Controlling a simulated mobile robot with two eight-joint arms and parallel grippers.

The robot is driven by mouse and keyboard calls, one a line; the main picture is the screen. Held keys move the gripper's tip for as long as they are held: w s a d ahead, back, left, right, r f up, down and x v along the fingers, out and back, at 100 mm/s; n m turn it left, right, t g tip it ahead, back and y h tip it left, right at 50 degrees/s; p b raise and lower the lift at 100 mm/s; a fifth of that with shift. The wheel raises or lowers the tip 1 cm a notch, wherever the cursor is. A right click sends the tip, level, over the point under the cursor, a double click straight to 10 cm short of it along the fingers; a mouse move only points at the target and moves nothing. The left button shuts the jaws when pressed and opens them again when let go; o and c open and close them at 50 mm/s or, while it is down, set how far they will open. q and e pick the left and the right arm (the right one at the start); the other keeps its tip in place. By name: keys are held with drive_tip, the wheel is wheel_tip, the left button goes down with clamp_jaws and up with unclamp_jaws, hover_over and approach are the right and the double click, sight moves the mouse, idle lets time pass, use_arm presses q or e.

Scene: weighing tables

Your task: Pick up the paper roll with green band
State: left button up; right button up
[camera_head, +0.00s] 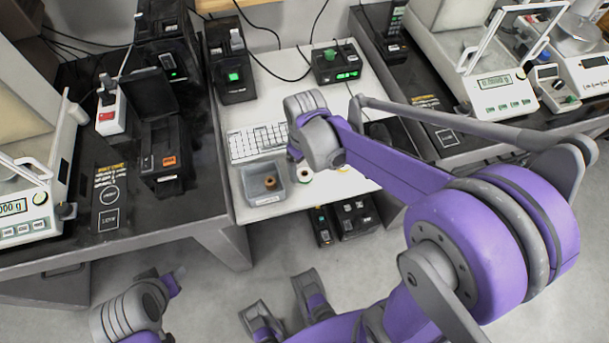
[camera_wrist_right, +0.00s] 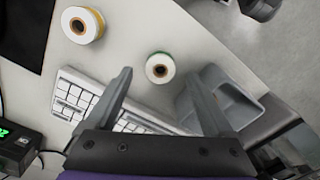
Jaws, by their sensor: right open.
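The paper roll with green band (camera_wrist_right: 160,67) stands on the white table in the right wrist view, its round end with a dark core facing up. It also shows in the head view (camera_head: 304,175), just right of the grey tray. My right gripper (camera_wrist_right: 160,76) is open and empty, its two fingers on either side of the roll in the picture. I cannot tell its height above the roll. In the head view, my right gripper's fingertips are largely hidden by its wrist. A part of my left arm shows at the lower left; its jaws are unclear.
A roll with a yellow band (camera_wrist_right: 82,25) stands nearby on the white table (camera_head: 290,209). A grey tray (camera_head: 249,198) holds a brown item (camera_head: 270,183). A keyboard (camera_head: 256,143) lies behind it. Black tables with scales (camera_head: 500,92) flank both sides.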

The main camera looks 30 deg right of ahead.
sight(305, 176)
wheel_tip(305, 176, down, 3)
drive_tip(key=shift+w+r, duration=0.1)
drive_tip(key=shift+r, duration=0.05)
clamp_jaws()
idle(0.4)
